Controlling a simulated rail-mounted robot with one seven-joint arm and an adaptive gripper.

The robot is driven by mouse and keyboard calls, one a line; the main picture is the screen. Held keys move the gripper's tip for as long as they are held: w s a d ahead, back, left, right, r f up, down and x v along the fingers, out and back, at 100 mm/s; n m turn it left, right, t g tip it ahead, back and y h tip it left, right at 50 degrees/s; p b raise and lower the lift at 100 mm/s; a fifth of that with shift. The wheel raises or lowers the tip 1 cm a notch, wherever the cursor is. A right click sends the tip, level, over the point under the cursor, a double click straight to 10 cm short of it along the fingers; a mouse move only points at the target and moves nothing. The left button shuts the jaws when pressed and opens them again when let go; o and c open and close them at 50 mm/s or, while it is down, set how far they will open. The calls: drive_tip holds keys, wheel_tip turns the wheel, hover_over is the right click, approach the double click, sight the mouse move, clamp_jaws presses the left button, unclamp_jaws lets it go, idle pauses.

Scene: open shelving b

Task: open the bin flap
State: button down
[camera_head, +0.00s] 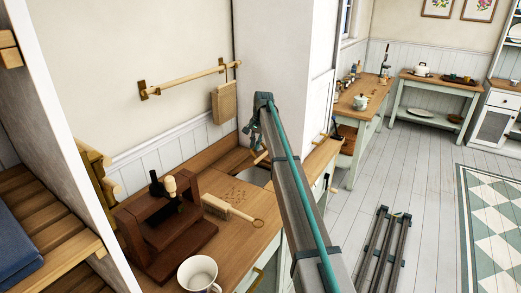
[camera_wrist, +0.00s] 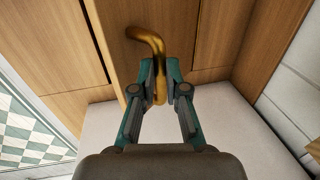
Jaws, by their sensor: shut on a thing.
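A curved brass handle (camera_wrist: 147,38) stands on a wooden panel (camera_wrist: 128,60) in the wrist view; this panel looks like the bin flap. My gripper (camera_wrist: 160,78) has its two teal-and-grey fingers closed around the lower end of the handle, with the bent upper part showing beyond the fingertips. A pale flat surface (camera_wrist: 120,112) shows below the panel. I cannot tell from this view whether the flap is raised. In the head view my arm covers much of this area, and the grip itself is not clear there.
A wooden counter (camera_head: 238,240) holds a dark wooden stand (camera_head: 165,235), a brush (camera_head: 230,208) and a white mug (camera_head: 198,274). A cutting board (camera_head: 225,102) hangs from a wall rail (camera_head: 195,77). A white pillar (camera_head: 275,60) rises behind my arm.

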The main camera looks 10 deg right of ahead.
drive_tip(key=shift+w+a+f, duration=0.2)
drive_tip(key=shift+w+a, duration=0.2)
drive_tip(key=shift+a, duration=0.4)
drive_tip(key=c, duration=1.6)
unclamp_jaws()
drive_tip(key=shift+a, duration=0.1)
drive_tip(key=o, duration=0.4)
drive_tip(key=shift+w+a+f, duration=0.45)
drive_tip(key=shift+f, duration=0.05)
drive_tip(key=shift+s+d+r, duration=0.3)
drive_tip(key=shift+d+r, duration=0.15)
drive_tip(key=shift+w, duration=0.1)
drive_tip(key=r, duration=0.4)
drive_tip(key=s+d+r, duration=0.1)
drive_tip(key=r, duration=0.3)
drive_tip(key=d+r, duration=0.1)
drive_tip(key=r, duration=0.2)
drive_tip(key=shift+s+r, duration=0.4)
